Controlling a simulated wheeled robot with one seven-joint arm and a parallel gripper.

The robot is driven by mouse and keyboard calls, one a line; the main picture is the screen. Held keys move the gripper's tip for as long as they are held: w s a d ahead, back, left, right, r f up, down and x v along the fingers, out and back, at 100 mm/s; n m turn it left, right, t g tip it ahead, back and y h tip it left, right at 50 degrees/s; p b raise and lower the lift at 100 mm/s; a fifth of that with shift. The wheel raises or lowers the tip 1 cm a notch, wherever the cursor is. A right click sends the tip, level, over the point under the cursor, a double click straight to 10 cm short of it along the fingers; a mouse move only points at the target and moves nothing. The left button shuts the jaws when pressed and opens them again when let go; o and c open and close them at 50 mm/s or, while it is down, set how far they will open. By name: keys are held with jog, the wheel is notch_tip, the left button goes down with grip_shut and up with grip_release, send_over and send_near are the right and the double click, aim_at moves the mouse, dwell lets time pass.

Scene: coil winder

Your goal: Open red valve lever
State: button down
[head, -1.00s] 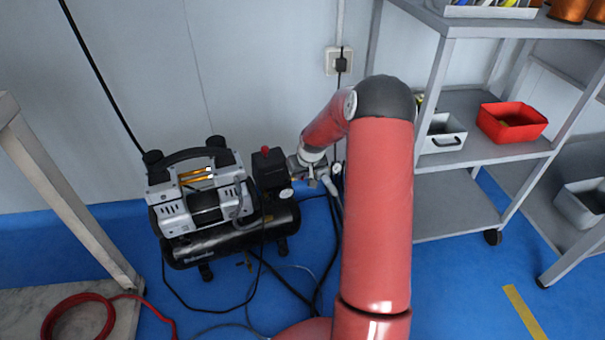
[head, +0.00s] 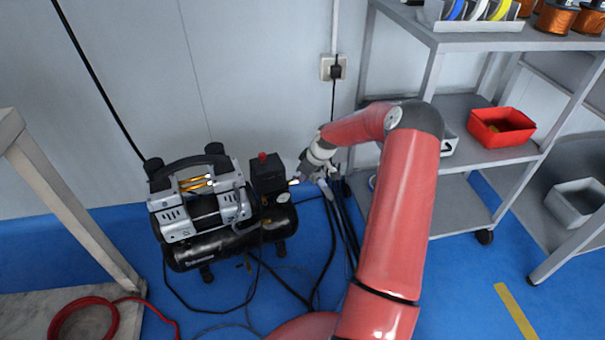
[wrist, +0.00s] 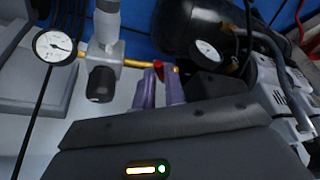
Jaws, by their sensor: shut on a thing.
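The red valve lever (wrist: 158,70) shows in the wrist view, on a brass fitting (wrist: 137,64) between a regulator with a white gauge (wrist: 54,47) and the dark compressor tank (wrist: 185,28). My gripper (wrist: 160,88) has its two purple-grey fingers on either side of the lever, shut on it. The fingers hide part of the lever. In the head view my gripper (head: 295,182) is small, just right of the air compressor (head: 205,215); the lever cannot be made out clearly there.
Black cables and hoses run over the blue floor by the compressor. A grey shelf (head: 465,145) with a red bin (head: 501,127) stands at right. A wall socket (head: 334,68) is behind my arm. A red hose (head: 95,302) lies at lower left.

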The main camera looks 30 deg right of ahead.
jog(key=shift+w+d+f+n+g+y+b, duration=0.1)
jog(key=shift+w+d+n+g+y+b, duration=0.4)
jog(key=shift+n, duration=1.35)
jog(key=shift+w+d+r+n+g+y+b, duration=0.2)
jog(key=shift+w+n+g+b, duration=0.4)
jog(key=shift+n, duration=1.3)
jog(key=shift+w+d+f+n+g+y+b, duration=0.3)
jog(key=shift+w+n+g, duration=0.4)
jog(key=shift+n, duration=1.15)
jog(key=shift+d+r, duration=0.1)
jog(key=shift+r, duration=0.05)
jog(key=c, duration=1.5)
grip_release()
jog(key=shift+o, duration=0.2)
